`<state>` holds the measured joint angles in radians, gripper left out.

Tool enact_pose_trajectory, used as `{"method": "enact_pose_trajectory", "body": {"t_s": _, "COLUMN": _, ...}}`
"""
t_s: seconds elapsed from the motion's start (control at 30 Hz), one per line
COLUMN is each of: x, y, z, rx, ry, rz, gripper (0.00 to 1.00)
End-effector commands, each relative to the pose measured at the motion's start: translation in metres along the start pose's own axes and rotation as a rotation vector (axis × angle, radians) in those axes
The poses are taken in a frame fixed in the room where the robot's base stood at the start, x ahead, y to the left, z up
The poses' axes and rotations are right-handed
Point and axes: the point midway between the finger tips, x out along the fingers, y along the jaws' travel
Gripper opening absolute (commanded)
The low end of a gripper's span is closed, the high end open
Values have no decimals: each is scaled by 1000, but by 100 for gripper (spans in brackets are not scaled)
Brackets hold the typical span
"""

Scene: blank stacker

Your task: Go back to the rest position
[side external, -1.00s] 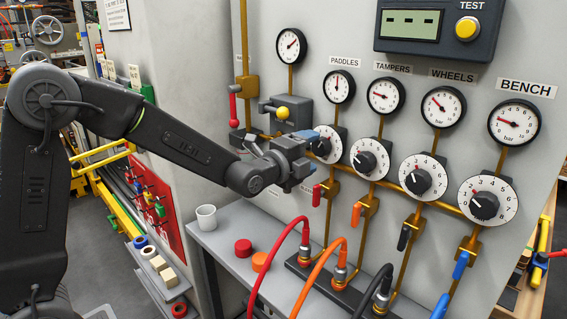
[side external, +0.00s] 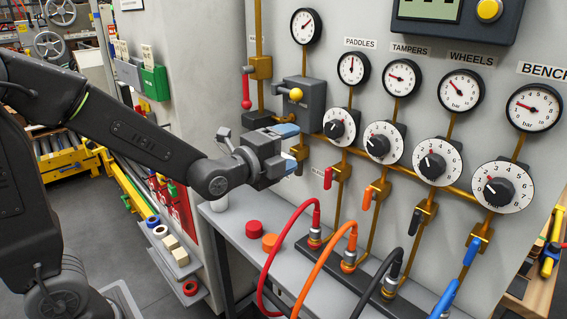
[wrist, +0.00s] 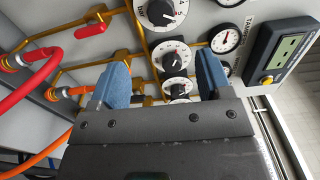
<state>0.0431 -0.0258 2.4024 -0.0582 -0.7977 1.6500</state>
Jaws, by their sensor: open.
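My gripper (side external: 292,148) is in front of the grey panel (side external: 300,215), left of the row of dials, in the side view. In the wrist view its two blue fingertips (wrist: 160,85) are spread apart with nothing between them. The nearest dial (side external: 341,125) is just to the right of the fingertips in the side view, and they look apart from it. Dials also show between and beyond the fingers in the wrist view (wrist: 174,55).
Brass pipes with a red lever (side external: 328,178) and an orange lever (side external: 367,198) run below the dials. Red (side external: 290,250), orange (side external: 325,270) and black (side external: 375,290) hoses rise from the ledge. A yellow-knobbed valve (side external: 296,94) sits above the gripper.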

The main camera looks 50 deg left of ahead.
Motion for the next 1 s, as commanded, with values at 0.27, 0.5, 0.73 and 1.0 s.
{"method": "enact_pose_trajectory", "body": {"t_s": 0.27, "x": -34, "y": 2, "z": 2, "rx": -382, "ry": -25, "rz": 245, "gripper": 72}}
{"method": "enact_pose_trajectory", "body": {"t_s": 0.5, "x": -103, "y": 16, "z": 4, "rx": -877, "ry": -227, "rz": 565, "gripper": 72}}
{"method": "enact_pose_trajectory", "body": {"t_s": 0.73, "x": -182, "y": 31, "z": 8, "rx": -1258, "ry": -564, "rz": 777, "gripper": 72}}
{"method": "enact_pose_trajectory", "body": {"t_s": 1.0, "x": -228, "y": 39, "z": 10, "rx": -1435, "ry": -811, "rz": 849, "gripper": 72}}
